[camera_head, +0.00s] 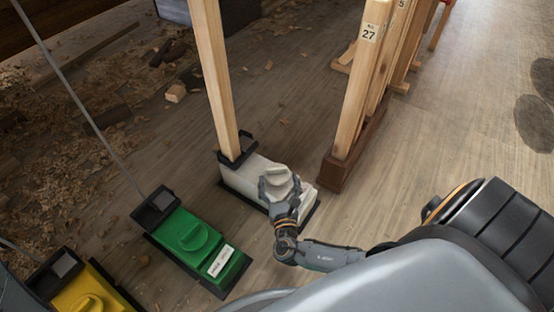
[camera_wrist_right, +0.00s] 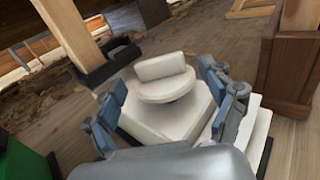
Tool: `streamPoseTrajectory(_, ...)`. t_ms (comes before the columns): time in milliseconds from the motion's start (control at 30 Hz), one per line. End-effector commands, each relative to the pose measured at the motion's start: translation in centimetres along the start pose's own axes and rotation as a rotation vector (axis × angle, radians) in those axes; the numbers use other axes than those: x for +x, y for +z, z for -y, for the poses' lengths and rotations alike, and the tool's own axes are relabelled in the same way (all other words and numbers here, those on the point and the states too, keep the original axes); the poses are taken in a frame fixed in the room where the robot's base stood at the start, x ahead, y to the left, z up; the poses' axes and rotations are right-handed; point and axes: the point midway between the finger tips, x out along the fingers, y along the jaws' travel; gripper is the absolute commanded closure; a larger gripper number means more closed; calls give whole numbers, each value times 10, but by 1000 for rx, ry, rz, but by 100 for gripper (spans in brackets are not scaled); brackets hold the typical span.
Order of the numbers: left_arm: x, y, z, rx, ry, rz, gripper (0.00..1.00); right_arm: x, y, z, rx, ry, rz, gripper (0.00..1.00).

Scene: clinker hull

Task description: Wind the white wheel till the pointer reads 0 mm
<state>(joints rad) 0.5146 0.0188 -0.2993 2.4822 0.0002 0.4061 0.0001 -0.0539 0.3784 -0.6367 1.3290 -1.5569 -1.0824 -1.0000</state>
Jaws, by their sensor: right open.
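The white wheel (camera_head: 279,180) is a round knob with a raised bar across its top. It sits on a white block-shaped base (camera_head: 240,176) on the floor. It also shows in the right wrist view (camera_wrist_right: 160,80), with the base (camera_wrist_right: 165,122) below it. My right gripper (camera_head: 279,187) is open over the base, with its fingers on both sides of the wheel; they show at left and right in the wrist view (camera_wrist_right: 163,82). I cannot tell whether they touch it. No pointer or millimetre scale is readable. My left gripper is not in view.
A wooden post (camera_head: 218,85) rises from a black socket on the white base. A green unit (camera_head: 188,238) and a yellow unit (camera_head: 75,292) stand to the left. A post labelled 27 (camera_head: 358,85) stands close on the right. Wood shavings (camera_head: 45,140) litter the left floor.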

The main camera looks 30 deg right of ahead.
Motion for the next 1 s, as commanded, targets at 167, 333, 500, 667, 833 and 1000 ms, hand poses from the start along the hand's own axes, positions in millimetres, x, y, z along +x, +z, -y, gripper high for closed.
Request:
streamPoseTrajectory(167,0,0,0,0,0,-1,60,-26,0,0,0,1,-1,17)
streamPoseTrajectory(333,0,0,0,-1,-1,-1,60,-34,0,0,0,0,1,17)
streamPoseTrajectory(500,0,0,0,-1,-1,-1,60,-34,0,0,0,0,1,17)
streamPoseTrajectory(667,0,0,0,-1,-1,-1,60,-34,0,0,0,0,1,17)
streamPoseTrajectory(833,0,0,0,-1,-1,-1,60,-34,0,0,0,0,1,17)
streamPoseTrajectory(1000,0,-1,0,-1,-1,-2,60,-34,0,0,0,1,0,17)
